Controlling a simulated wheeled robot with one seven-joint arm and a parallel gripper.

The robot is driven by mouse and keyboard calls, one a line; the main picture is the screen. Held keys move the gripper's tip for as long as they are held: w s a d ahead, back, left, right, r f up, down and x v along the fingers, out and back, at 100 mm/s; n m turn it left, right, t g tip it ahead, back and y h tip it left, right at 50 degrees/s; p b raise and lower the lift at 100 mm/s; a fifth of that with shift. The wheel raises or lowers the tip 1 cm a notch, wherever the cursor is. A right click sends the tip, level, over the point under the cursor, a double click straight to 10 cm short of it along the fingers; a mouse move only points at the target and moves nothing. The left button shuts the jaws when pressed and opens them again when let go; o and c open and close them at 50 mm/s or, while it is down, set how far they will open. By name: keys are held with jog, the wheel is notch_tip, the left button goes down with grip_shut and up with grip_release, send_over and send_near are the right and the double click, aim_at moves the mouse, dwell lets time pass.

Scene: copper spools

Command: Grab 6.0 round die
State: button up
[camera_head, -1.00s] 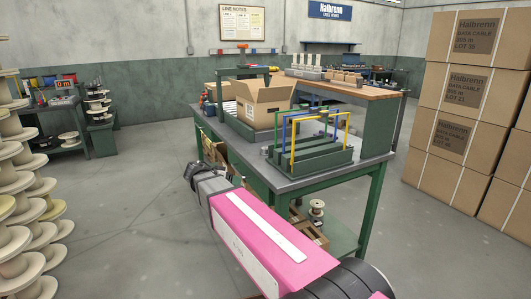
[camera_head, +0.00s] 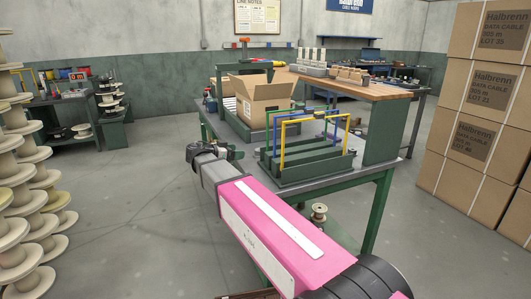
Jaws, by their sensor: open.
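I cannot make out the 6.0 round die in this view; anything that small is too tiny to tell here. My gripper (camera_head: 212,150) is at the end of my pink and grey arm, close to the near left edge of the green and grey workbench (camera_head: 292,194). It is open and I see nothing held in it. Its fingers are small and dark in the picture. My arm hides part of the bench's front and its lower shelf.
A green rack with yellow and blue hoops (camera_head: 305,165) and an open carton (camera_head: 258,98) stand on the bench. A wooden-topped bench (camera_head: 360,90) stands behind. Cream spools (camera_head: 22,200) are stacked at left, Halbrenn boxes (camera_head: 487,95) at right. Floor at left centre is clear.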

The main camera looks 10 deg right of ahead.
aim_at(256, 150)
jog(key=x, duration=1)
jog(key=shift+w+d+f, duration=0.15)
jog(key=shift+d+f, duration=0.1)
jog(key=c, duration=1.2)
